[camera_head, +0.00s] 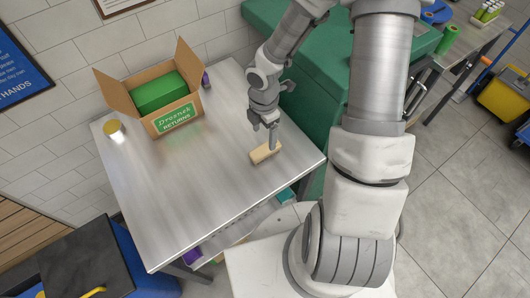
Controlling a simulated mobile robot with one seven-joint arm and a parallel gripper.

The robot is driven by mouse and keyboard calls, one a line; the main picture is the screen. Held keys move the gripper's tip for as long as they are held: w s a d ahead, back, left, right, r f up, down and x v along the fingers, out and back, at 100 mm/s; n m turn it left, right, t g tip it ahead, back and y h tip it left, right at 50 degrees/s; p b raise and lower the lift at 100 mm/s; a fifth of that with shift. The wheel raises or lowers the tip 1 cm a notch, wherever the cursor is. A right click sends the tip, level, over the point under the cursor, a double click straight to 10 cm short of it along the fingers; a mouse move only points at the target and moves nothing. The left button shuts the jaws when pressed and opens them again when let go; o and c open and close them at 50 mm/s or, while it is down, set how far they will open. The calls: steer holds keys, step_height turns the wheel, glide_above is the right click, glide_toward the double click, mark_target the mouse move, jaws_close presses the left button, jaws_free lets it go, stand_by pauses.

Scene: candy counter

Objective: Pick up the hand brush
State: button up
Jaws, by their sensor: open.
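The hand brush (265,152) appears to be the small tan, wooden-looking block lying on the metal table (190,205), near its right side. The jaws are open.
An open cardboard box (172,122) with a green item (160,93) inside stands at the table's back. A yellow-topped round item (113,128) is at the back left corner. A green counter (310,90) stands beyond the table's right side. The table's middle and front are clear.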

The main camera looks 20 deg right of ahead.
mark_target(263, 150)
step_height(263, 150, down, 4)
steer(key=shift+f+b, duration=0.25)
steer(key=shift+b, duration=0.2)
steer(key=f+b, duration=0.1)
steer(key=f, duration=0.4)
steer(key=shift+a+f, duration=0.1)
steer(key=shift+a, duration=0.1)
jaws_close()
